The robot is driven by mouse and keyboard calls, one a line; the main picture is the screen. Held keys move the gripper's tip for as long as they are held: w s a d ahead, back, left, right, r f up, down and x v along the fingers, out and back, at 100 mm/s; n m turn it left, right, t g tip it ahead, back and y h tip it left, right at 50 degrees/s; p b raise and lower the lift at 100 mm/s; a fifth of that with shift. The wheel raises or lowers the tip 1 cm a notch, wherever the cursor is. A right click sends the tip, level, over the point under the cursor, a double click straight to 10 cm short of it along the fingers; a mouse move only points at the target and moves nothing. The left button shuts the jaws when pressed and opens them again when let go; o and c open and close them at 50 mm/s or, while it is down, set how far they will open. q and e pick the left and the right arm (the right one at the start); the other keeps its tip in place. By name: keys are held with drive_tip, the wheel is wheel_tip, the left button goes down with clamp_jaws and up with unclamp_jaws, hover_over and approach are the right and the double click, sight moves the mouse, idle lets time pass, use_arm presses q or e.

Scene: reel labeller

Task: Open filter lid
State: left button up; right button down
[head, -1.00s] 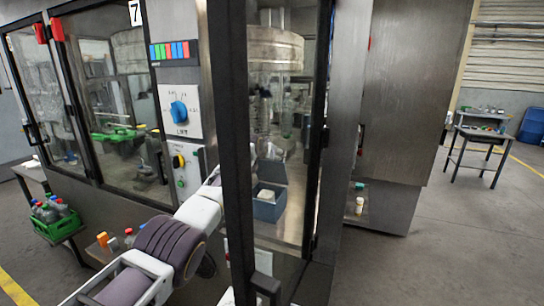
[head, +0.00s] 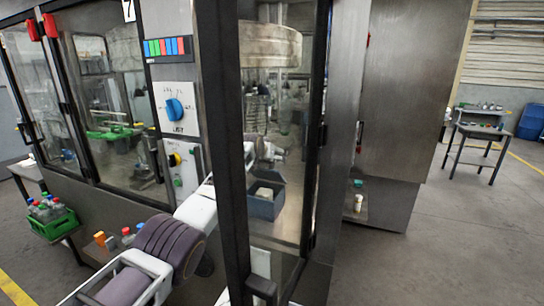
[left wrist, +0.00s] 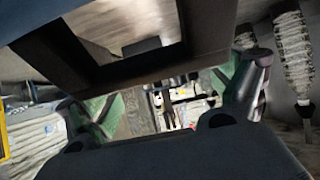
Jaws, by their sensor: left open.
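A blue-grey box (head: 263,207), apparently the filter box, stands inside the machine behind the glass of the dark-framed door. A pale thing (head: 265,192) shows in its open top. A blue-grey panel at its back looks like a raised lid, but I cannot be sure. My left arm reaches in behind the door frame. My left gripper (left wrist: 175,105) has its green-grey fingers spread wide in the left wrist view, with nothing between them. A dark rectangular frame, possibly the box or lid, is close above them. In the head view the fingers are too small to read clearly. My right gripper is not seen.
The door's dark upright (head: 222,150) hides part of my left arm. A control panel with a blue knob (head: 175,109) is left of it. A green crate of bottles (head: 50,219) stands at lower left. The floor at right is open up to a small table (head: 479,139).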

use_arm(q)
drive_tip(key=shift+s+a+r, duration=0.2)
idle(0.3)
drive_tip(key=shift+v, duration=5.8)
drive_tip(key=shift+d, duration=0.1)
